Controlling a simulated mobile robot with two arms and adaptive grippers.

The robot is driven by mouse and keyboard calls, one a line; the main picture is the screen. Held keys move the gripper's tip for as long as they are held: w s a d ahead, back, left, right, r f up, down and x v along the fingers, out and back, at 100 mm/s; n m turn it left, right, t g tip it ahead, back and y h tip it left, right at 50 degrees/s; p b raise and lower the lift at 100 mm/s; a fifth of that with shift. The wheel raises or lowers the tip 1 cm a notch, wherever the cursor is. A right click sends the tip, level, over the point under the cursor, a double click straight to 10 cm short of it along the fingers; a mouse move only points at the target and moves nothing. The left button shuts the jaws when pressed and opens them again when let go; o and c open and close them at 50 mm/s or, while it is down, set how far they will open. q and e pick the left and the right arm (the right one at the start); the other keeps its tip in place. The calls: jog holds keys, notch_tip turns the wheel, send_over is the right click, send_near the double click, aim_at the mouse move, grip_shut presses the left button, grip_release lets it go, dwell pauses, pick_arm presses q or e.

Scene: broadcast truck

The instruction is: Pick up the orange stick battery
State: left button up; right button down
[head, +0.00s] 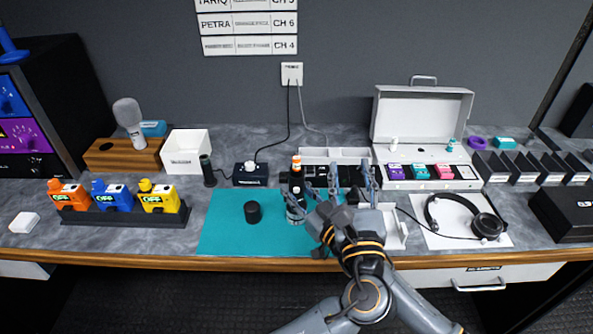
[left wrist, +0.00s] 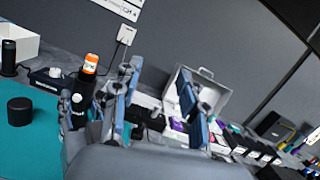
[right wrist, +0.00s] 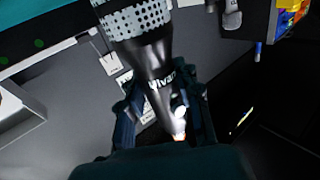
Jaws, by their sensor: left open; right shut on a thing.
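The battery also shows in the left wrist view (left wrist: 90,64). The right wrist view shows the microphone (right wrist: 150,55) with its dotted grille. My right gripper (right wrist: 162,108) is shut on the microphone body, over the teal mat. My left gripper (head: 350,178) is open and empty just right of the battery, apart from it; its spread fingers show in the left wrist view (left wrist: 158,88). The battery's lower part is hidden inside the microphone.
A black cap (head: 253,212) lies on the teal mat (head: 222,230). Orange, blue and yellow packs stand in a rack (head: 125,217) at left. An open white case (head: 425,120) and headphones (head: 486,226) are at right. A white tray (head: 335,155) lies behind the grippers.

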aim_at(298, 161)
pick_arm(q)
jog(key=s+a+f+g+y, duration=0.1)
jog(key=a+f+g+y, duration=0.25)
jog(key=a, duration=0.25)
jog(key=shift+n+t+y, duration=0.35)
jog(key=shift+n, duration=0.05)
jog(key=x, duration=0.5)
jog(key=shift+w+a+f, duration=0.15)
jog(key=shift+a+f, duration=0.05)
jog(key=shift+a, duration=0.25)
jog(key=shift+x, duration=3)
grip_shut()
